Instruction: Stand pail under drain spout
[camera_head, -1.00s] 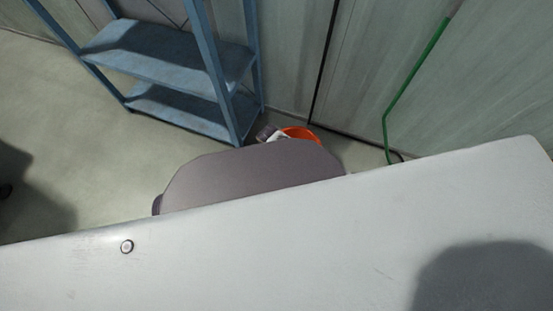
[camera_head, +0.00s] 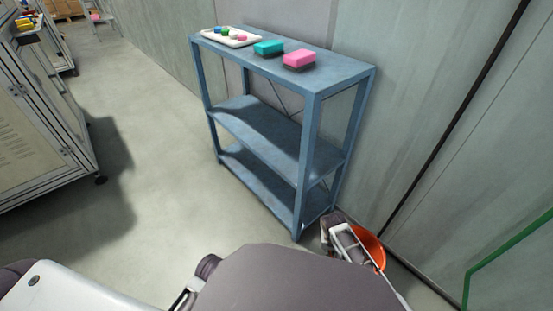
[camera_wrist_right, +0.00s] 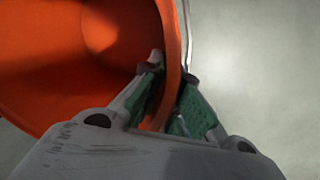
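The orange pail (camera_head: 371,247) is low beside the blue shelf, partly hidden behind my right arm in the head view. In the right wrist view the pail (camera_wrist_right: 75,60) fills the upper left, with its open mouth facing the camera and a thin wire handle along its edge. My right gripper (camera_wrist_right: 170,75) straddles the pail's wall, one green-padded finger inside and one outside, and appears shut on it. The right gripper also shows in the head view (camera_head: 338,232) next to the pail. My left gripper is not in view. I see no clear drain spout.
The blue shelf (camera_head: 265,130) stands against the wall, with a white tray (camera_head: 231,37), a teal block (camera_head: 268,48) and a pink block (camera_head: 299,58) on top. A green pipe (camera_head: 510,245) is at right. A wheeled cabinet (camera_head: 45,120) stands left. Open floor lies between.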

